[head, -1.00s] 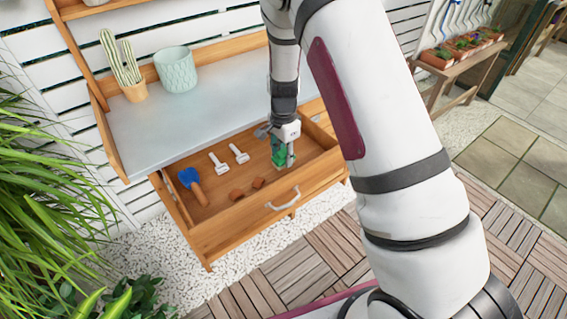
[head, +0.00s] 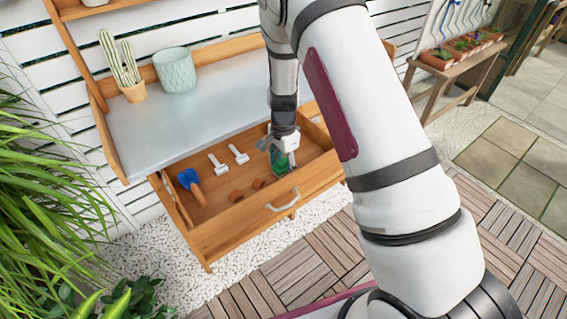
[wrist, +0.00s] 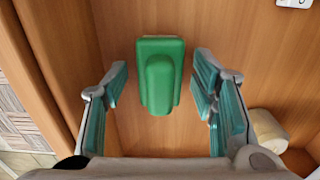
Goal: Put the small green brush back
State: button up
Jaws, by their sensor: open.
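The small green brush (head: 280,160) lies in the right part of the open wooden drawer (head: 232,212). In the wrist view the green brush (wrist: 160,75) shows from above, its long raised grip on a wider green block, against the drawer's wooden floor. My gripper (head: 279,151) is down inside the drawer at the brush. In the wrist view my open gripper (wrist: 161,78) has one finger on each side of the brush, with a visible gap on both sides. The brush's underside is hidden.
The drawer also holds a blue-headed brush (head: 190,179), two white tools (head: 219,165) and small brown pieces (head: 237,195). A pale cylinder (wrist: 268,130) lies beside the right finger. The grey worktop (head: 190,120) above carries a pale pot (head: 176,72) and a cactus pot (head: 134,92).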

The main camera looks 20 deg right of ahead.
jog(key=shift+r, duration=0.1)
notch_tip(320, 180, up, 12)
notch_tip(320, 180, up, 11)
jog(key=n+t+y, duration=0.1)
jog(key=n, duration=0.2)
send_over(284, 159)
jog(key=s, duration=0.6)
jog(key=s+r+n+t, duration=0.1)
jog(key=s+r+n, duration=0.2)
jog(key=s, duration=0.5)
jog(key=s+r+n+t, duration=0.1)
jog(key=s+r+n, duration=0.3)
jog(key=s, duration=0.5)
jog(key=s+r+n+h, duration=0.1)
jog(key=s+r+n, duration=0.3)
jog(key=s, duration=0.5)
jog(key=shift+t, duration=0.4)
jog(key=shift+s+d, duration=0.1)
